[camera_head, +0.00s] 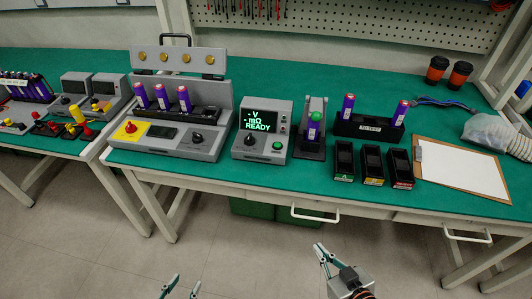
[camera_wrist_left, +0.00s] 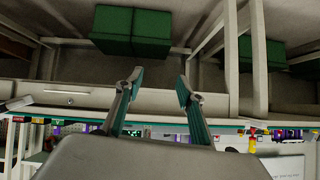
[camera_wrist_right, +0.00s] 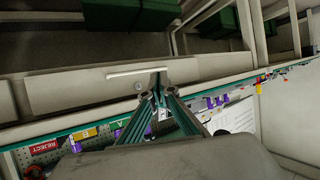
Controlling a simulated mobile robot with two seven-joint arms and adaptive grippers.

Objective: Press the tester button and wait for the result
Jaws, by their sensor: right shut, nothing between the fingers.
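The grey tester (camera_head: 241,139) stands near the table's front edge, and its screen (camera_head: 259,121) reads "- V", "- mΩ" and "READY" in green. Its green button (camera_head: 277,146) is on the lower right of the front, beside a black knob (camera_head: 250,142). A purple cell (camera_head: 313,129) with a green top sits in the dark stand just right of the tester. My left gripper (camera_head: 181,286) is open and empty, low in front of the table; its parted fingers show in the left wrist view (camera_wrist_left: 160,84). My right gripper (camera_head: 323,254) is shut and empty, in front of the table, apart from the button.
Left of the tester is a grey station (camera_head: 190,138) with several purple cells and a red button on yellow. To the right are a black rack (camera_head: 368,130) with two cells, three small dark bins (camera_head: 373,165) and a clipboard (camera_head: 460,166). The drawer handle (camera_head: 315,217) projects below the tabletop.

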